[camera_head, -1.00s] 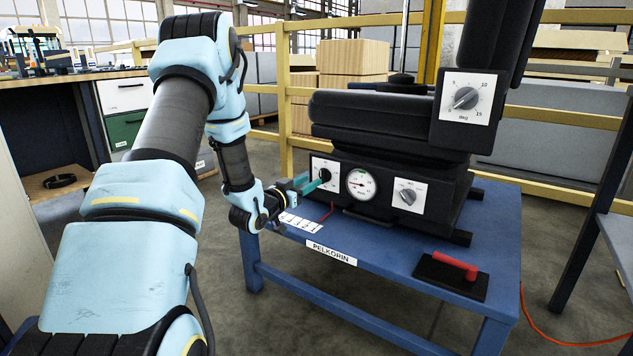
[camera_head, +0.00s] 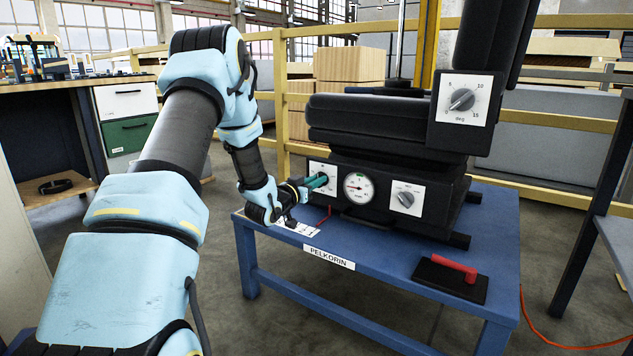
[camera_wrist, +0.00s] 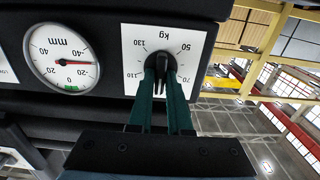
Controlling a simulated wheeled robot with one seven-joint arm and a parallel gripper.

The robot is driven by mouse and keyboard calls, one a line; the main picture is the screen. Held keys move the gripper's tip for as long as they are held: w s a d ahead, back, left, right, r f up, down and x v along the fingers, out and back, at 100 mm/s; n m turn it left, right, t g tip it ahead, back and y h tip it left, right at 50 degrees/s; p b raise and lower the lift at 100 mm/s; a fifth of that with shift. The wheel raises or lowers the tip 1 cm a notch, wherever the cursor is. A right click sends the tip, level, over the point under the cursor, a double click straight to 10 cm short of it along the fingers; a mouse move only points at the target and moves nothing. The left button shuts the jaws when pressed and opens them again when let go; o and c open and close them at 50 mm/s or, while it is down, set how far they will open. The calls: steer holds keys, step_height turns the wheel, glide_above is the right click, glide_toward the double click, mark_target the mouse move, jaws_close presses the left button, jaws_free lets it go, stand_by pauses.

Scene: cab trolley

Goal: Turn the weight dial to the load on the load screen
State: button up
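The weight dial (camera_wrist: 160,66) is a black knob on a white plate marked kg in the wrist view, where the picture is upside down. Its plate (camera_head: 329,170) is on the left of the black machine's front in the head view. My gripper (camera_wrist: 160,72) has its teal fingers on both sides of the knob, and they look closed on it. My gripper (camera_head: 322,180) also shows in the head view, partly covering the dial. The knob's pointer seems to lie near the middle of the scale, between 70 and 110. I see no readable load screen.
A round mm gauge (camera_head: 359,187) and another dial (camera_head: 405,197) sit right of the weight dial. A deg dial (camera_head: 461,99) is higher up.

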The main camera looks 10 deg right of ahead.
jaws_close()
steer(key=shift+m, duration=0.3)
steer(key=m+b, duration=0.3)
steer(key=m, duration=0.3)
steer(key=m+b, duration=0.3)
steer(key=m, duration=0.4)
steer(key=f+m+b, duration=0.1)
steer(key=m+b, duration=0.3)
steer(key=m, duration=0.2)
steer(key=shift+s+d, duration=0.2)
steer(key=shift+s, duration=0.1)
steer(key=shift+m, duration=0.4)
steer(key=o, duration=0.5)
jaws_free()
